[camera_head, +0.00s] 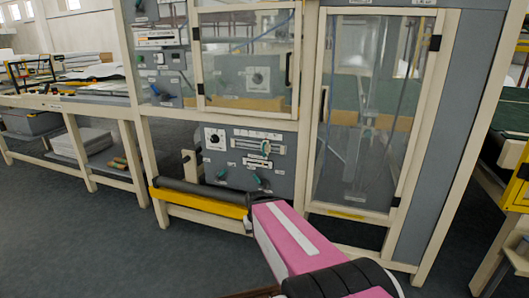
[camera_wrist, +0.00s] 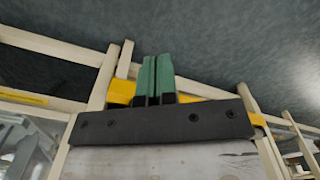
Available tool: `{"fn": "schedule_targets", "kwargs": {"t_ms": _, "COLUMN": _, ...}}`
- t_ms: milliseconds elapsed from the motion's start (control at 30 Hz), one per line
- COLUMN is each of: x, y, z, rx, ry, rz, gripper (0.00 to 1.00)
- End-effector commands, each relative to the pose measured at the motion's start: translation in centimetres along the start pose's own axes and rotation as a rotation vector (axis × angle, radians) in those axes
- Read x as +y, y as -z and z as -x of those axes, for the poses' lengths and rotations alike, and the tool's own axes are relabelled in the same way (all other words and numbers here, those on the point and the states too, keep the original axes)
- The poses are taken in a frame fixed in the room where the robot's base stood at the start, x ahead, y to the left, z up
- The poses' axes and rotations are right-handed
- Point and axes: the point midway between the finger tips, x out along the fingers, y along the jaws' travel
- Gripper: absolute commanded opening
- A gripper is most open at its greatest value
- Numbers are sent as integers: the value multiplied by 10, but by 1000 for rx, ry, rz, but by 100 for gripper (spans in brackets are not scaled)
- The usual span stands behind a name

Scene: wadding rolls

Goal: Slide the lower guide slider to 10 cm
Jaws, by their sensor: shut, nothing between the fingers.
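The lower grey panel (camera_head: 235,170) of the machine, in the head view, carries narrow white horizontal scales (camera_head: 258,134). A green handle (camera_head: 266,148) sits toward the right of these scales. It looks like a guide slider, but the markings are too small to read. My gripper's green fingers are shut and empty in the wrist view (camera_wrist: 157,78). They appear over the yellow bar and floor, with no slider between them. In the head view my pink arm reaches toward the roller below the panel, and the fingertips cannot be made out.
A dark roller (camera_head: 200,195) and yellow bar (camera_head: 198,203) jut out below the panel. A black dial (camera_head: 214,138) and green levers (camera_head: 257,180) share the panel. A framed clear door (camera_head: 365,110) stands to the right. Open floor (camera_head: 90,240) lies at front left.

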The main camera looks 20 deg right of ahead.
Motion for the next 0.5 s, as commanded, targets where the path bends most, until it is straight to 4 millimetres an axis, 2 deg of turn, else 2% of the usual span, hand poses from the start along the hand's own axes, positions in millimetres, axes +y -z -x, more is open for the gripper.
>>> {"fn": "schedule_targets", "kwargs": {"t_ms": 33, "x": 0, "y": 0, "z": 0, "rx": 0, "ry": 0, "rz": 0, "gripper": 0}}
{"fn": "schedule_targets", "kwargs": {"t_ms": 67, "x": 0, "y": 0, "z": 0, "rx": 0, "ry": 0, "rz": 0, "gripper": 6}}
{"fn": "schedule_targets", "kwargs": {"t_ms": 100, "x": 0, "y": 0, "z": 0, "rx": 1, "ry": -2, "rz": 2, "gripper": 20}}
{"fn": "schedule_targets", "kwargs": {"t_ms": 167, "x": 2, "y": 3, "z": 0, "rx": 4, "ry": -13, "rz": 16, "gripper": 38}}
{"fn": "schedule_targets", "kwargs": {"t_ms": 267, "x": 9, "y": 13, "z": 0, "rx": 18, "ry": -68, "rz": 81, "gripper": 38}}
{"fn": "schedule_targets", "kwargs": {"t_ms": 367, "x": 22, "y": 32, "z": 3, "rx": 38, "ry": -174, "rz": 206, "gripper": 38}}
{"fn": "schedule_targets", "kwargs": {"t_ms": 500, "x": 46, "y": 69, "z": 15, "rx": 53, "ry": -385, "rz": 453, "gripper": 38}}
